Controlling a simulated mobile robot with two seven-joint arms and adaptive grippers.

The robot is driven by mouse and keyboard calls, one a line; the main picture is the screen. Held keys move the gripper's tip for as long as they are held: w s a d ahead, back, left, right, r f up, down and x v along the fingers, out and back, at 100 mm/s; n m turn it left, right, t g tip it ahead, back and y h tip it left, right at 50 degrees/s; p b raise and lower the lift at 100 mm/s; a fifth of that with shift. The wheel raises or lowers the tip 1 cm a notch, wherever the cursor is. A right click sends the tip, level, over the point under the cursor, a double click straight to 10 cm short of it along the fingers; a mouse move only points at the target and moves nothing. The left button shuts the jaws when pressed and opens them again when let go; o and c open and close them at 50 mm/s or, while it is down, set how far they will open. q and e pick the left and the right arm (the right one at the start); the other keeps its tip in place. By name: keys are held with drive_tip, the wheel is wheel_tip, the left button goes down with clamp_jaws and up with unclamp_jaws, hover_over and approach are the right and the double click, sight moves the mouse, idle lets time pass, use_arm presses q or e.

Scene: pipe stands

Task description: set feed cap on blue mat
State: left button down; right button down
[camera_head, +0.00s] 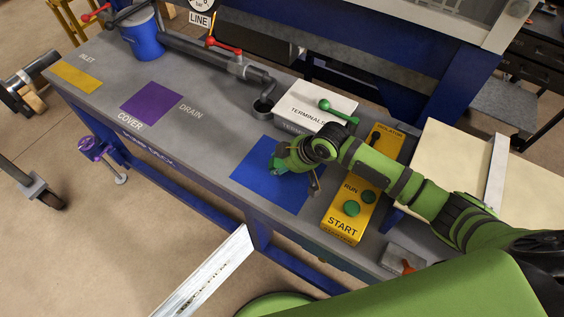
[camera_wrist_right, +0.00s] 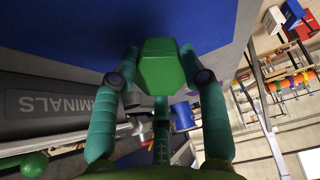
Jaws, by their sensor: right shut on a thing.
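The blue mat (camera_head: 252,177) lies flat on the grey bench near its front edge. My right gripper (camera_head: 279,166) is over the mat's upper right part. In the right wrist view the gripper (camera_wrist_right: 162,75) is shut on a green, six-sided cap (camera_wrist_right: 162,67), likely the feed cap, with a finger on each side. The blue mat (camera_wrist_right: 215,22) fills the top of that view, behind the cap. I cannot tell whether the cap touches the mat. In the head view the gripper and arm hide most of the cap. My left gripper is out of view.
A yellow START box (camera_head: 343,225) stands right of the mat, close to my forearm. A white TERMINALS box (camera_head: 310,104) with a green lever and a pipe elbow (camera_head: 263,106) stand behind. A purple COVER patch (camera_head: 152,103) lies left; the bench between is clear.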

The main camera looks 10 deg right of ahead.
drive_tip(key=shift+p, duration=0.4)
drive_tip(key=shift+f, duration=0.45)
drive_tip(key=c, duration=0.6)
unclamp_jaws()
drive_tip(key=v, duration=0.7)
drive_tip(key=shift+r, duration=0.25)
drive_tip(key=shift+s+d, duration=0.1)
idle(0.4)
drive_tip(key=v, duration=1.2)
